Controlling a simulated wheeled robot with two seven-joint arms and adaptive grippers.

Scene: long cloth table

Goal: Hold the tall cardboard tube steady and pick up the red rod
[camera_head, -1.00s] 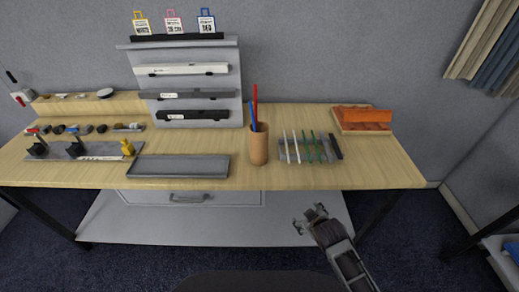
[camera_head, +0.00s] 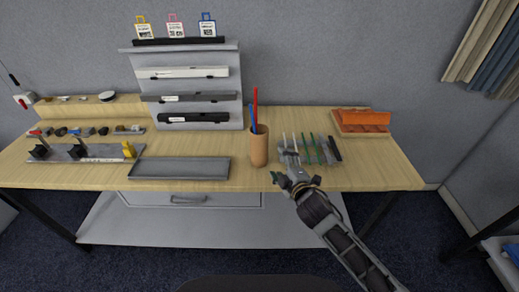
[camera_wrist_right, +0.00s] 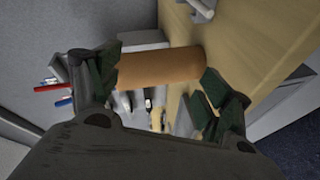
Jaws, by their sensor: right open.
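The tall cardboard tube (camera_head: 259,148) stands upright on the table, right of the grey tray. The red rod (camera_head: 255,97) and a blue rod (camera_head: 252,118) stick out of its top. My right gripper (camera_head: 282,167) is open at the table's front edge, just right of the tube in the head view. In the right wrist view the tube (camera_wrist_right: 160,69) shows between and beyond the open fingers (camera_wrist_right: 160,85). The red rod (camera_wrist_right: 48,89) and blue rod (camera_wrist_right: 65,101) show at the left, partly hidden by a finger. My left gripper is not in view.
A rack with several thin rods (camera_head: 318,150) stands right of the tube, partly behind my right gripper. An orange box (camera_head: 362,121) lies at the back right. A grey tray (camera_head: 180,168) and a tiered shelf (camera_head: 190,60) are left of the tube.

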